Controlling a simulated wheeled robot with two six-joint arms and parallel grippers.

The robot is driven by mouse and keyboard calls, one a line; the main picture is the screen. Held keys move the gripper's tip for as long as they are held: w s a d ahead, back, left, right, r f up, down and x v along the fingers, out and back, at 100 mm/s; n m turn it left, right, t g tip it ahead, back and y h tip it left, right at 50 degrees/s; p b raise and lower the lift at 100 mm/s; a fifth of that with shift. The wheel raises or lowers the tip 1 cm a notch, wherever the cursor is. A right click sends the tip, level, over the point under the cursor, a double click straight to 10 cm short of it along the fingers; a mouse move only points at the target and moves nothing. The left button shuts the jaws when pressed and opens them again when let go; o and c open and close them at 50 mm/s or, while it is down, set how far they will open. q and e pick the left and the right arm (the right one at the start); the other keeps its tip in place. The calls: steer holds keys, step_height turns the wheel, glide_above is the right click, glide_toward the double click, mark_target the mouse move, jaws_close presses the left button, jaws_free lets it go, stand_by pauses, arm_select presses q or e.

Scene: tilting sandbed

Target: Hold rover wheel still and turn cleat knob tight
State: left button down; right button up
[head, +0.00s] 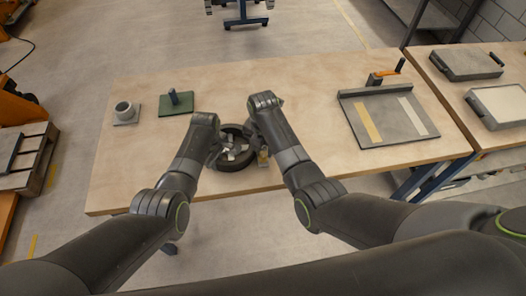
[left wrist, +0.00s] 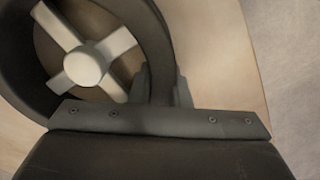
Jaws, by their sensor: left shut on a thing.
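The rover wheel (head: 236,165), a dark ring with pale spokes, lies flat on the wooden table between my two grippers. In the left wrist view its dark rim (left wrist: 150,30) and the pale cross of spokes with a round hub (left wrist: 86,63) show close up. My left gripper (head: 216,153) is at the wheel's left side; in the left wrist view its fingers (left wrist: 163,88) straddle the rim and are shut on it. My right gripper (head: 261,150) is at the wheel's right side, beside a small yellowish piece. Its fingers are largely hidden by its own arm. I cannot make out the cleat knob clearly.
A grey round cup on a plate (head: 125,113) and a green block with an upright peg (head: 177,103) stand at the back left. A grey tilting bed (head: 390,121) with two strips and a crank stands at the right. The table's front left is clear.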

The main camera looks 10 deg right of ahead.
mark_target(263, 154)
steer(key=shift+f, duration=1.3)
steer(key=c, duration=0.7)
steer(key=shift+m, duration=1.6)
steer(key=o, duration=0.7)
step_height(263, 154, up, 12)
